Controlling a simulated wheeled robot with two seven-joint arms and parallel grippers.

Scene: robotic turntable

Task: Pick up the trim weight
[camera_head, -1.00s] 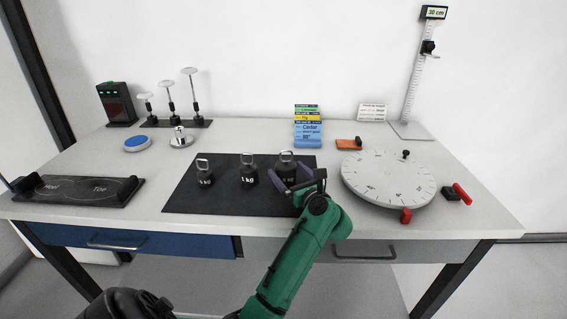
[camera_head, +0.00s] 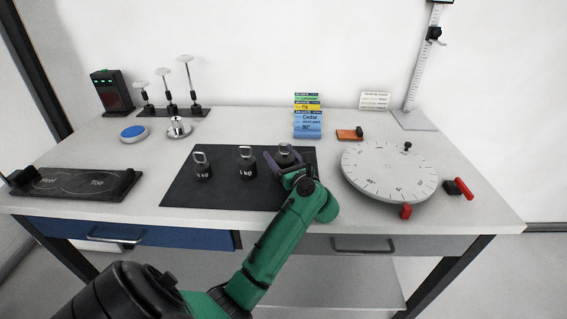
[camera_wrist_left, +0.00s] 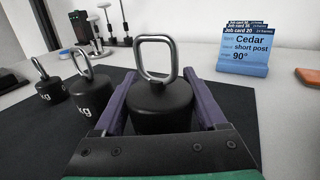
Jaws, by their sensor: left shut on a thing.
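Three black weights with metal loop handles stand on a dark mat (camera_head: 230,200). The left weight (camera_head: 202,168) and the middle weight (camera_head: 246,167) carry kg labels; both also show at the left of the left wrist view. My left gripper (camera_head: 283,163) is shut on the right weight (camera_head: 285,152), its purple fingers on either side of the body. In the left wrist view this weight (camera_wrist_left: 160,108) stands upright between the fingers, its loop above them. Any label on it is out of sight. It appears to rest on the mat. My right gripper is not in view.
A round white turntable (camera_head: 390,172) with a red piece at its front stands right of the mat. Blue job cards (camera_head: 307,125) stand behind. A blue disc (camera_head: 133,133) and metal stand (camera_head: 178,128) are back left.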

